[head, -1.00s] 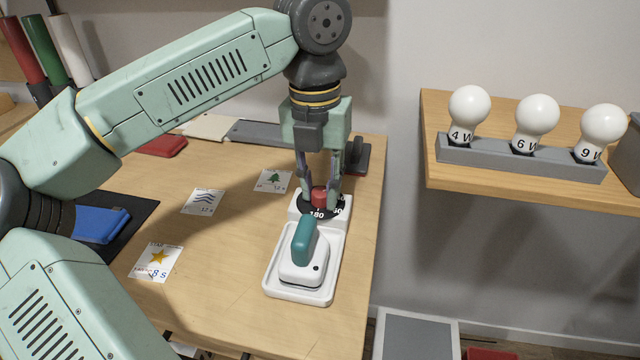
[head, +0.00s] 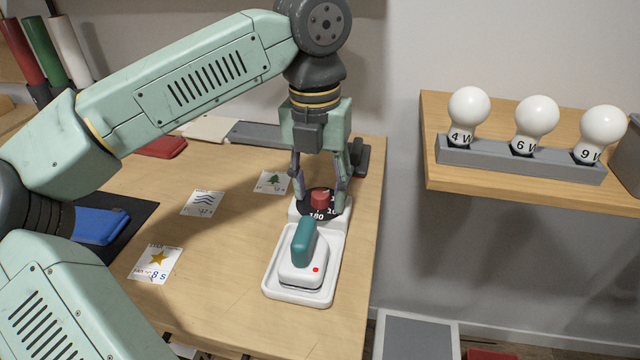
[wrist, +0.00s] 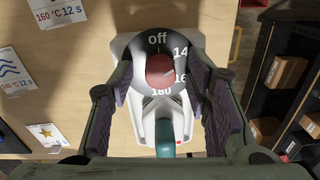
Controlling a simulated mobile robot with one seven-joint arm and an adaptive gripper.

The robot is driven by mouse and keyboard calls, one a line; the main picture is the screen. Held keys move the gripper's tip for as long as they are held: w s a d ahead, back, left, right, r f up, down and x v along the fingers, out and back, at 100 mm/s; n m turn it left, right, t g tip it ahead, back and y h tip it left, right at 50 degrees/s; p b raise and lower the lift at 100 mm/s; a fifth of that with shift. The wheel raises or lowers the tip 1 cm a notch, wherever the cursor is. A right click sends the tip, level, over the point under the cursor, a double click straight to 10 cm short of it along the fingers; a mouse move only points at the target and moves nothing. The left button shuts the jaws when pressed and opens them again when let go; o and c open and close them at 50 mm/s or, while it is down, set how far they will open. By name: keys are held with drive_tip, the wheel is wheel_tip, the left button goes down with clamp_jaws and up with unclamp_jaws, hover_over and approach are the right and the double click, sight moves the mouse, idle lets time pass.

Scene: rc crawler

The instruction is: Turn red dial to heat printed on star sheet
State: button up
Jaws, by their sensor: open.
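The red dial (head: 319,198) sits on a black disc at the back of the white press stand; it also shows in the wrist view (wrist: 160,70). The disc reads off, 14, 16 and 180, partly cut off. I cannot clearly read the dial's setting. My gripper (head: 320,208) is open, its fingers apart from the dial on both sides. The white press with a teal handle (head: 304,242) rests on its stand, with a lit red lamp (head: 316,269). The star sheet (head: 157,265) lies at the front left; it reads 8 s, its temperature blurred.
The wave sheet (head: 203,203) and tree sheet (head: 271,182) lie on the table (head: 215,285). A blue item (head: 101,227) lies on a dark mat at left. A wall shelf at right holds several white bulbs (head: 537,117). Bare table lies between sheets and stand.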

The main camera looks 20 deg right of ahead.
sight(317, 192)
wheel_tip(317, 192, up, 12)
drive_tip(key=shift+w+a, duration=0.15)
drive_tip(key=shift+a, duration=0.05)
idle(0.7)
